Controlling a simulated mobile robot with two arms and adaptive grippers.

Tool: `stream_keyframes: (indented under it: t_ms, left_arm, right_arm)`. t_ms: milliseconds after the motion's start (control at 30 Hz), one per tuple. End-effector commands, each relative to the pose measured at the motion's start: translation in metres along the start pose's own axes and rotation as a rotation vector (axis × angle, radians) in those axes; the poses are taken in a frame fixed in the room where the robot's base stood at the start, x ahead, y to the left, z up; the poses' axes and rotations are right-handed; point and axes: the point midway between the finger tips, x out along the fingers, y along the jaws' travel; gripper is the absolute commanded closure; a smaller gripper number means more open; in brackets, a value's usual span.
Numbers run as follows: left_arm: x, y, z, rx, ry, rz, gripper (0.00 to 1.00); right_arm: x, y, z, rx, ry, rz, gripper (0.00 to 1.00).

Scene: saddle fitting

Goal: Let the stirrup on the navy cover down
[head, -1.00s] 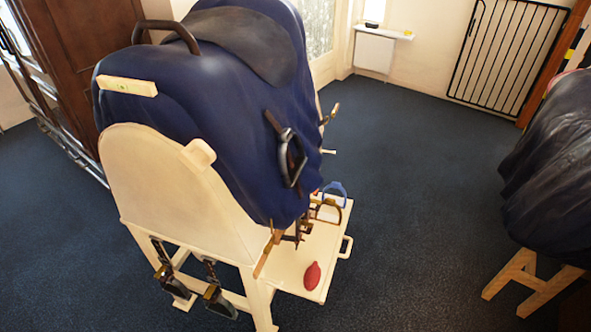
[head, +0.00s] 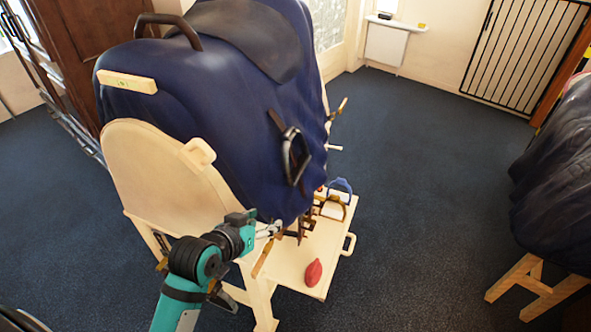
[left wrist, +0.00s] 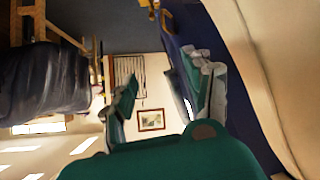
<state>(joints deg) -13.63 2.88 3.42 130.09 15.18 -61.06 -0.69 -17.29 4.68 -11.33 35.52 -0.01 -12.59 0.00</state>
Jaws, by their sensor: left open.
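The navy cover (head: 235,110) drapes over a pale wooden stand. The dark stirrup (head: 286,158) lies against the cover's right flank, with a short dark strap at its top. My left gripper (head: 274,230) is below and a little left of the stirrup, in front of the stand's near corner, apart from the stirrup. In the left wrist view the left gripper (left wrist: 165,95) has its two fingers spread with nothing between them. The navy cover (left wrist: 176,62) runs beside its right finger there. I cannot make out the stirrup in that view. My right gripper is not in view.
A pale shelf (head: 287,263) at the stand's foot holds a red bulb (head: 313,272), a blue stirrup-shaped piece (head: 341,186) and brown-gold pieces (head: 333,205). A second covered stand (head: 550,185) is at right. Carpet between is clear.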

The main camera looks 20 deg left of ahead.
Motion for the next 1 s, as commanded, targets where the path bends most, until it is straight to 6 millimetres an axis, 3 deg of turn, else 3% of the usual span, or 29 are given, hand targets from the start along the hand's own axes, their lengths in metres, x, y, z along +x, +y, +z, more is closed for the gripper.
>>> stream_keyframes:
  t_ms: [33, 100, 200, 367, 1000]
  left_arm:
    - [0.004, -0.003, -0.022, -0.022, 0.064, 0.008, 0.48]
    - [0.008, -0.006, -0.045, -0.048, 0.138, 0.017, 0.48]
    - [0.012, -0.009, -0.064, -0.069, 0.196, 0.025, 0.48]
    - [0.030, -0.009, -0.071, -0.074, 0.207, 0.027, 0.48]
    - [0.157, -0.006, -0.096, -0.072, 0.203, 0.025, 0.48]
  right_arm:
    - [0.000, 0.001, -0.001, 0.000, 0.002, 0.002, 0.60]
    - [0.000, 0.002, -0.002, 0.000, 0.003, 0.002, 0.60]
    - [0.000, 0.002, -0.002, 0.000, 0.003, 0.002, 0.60]
    - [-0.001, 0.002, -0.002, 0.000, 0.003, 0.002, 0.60]
    - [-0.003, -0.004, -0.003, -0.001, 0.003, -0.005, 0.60]
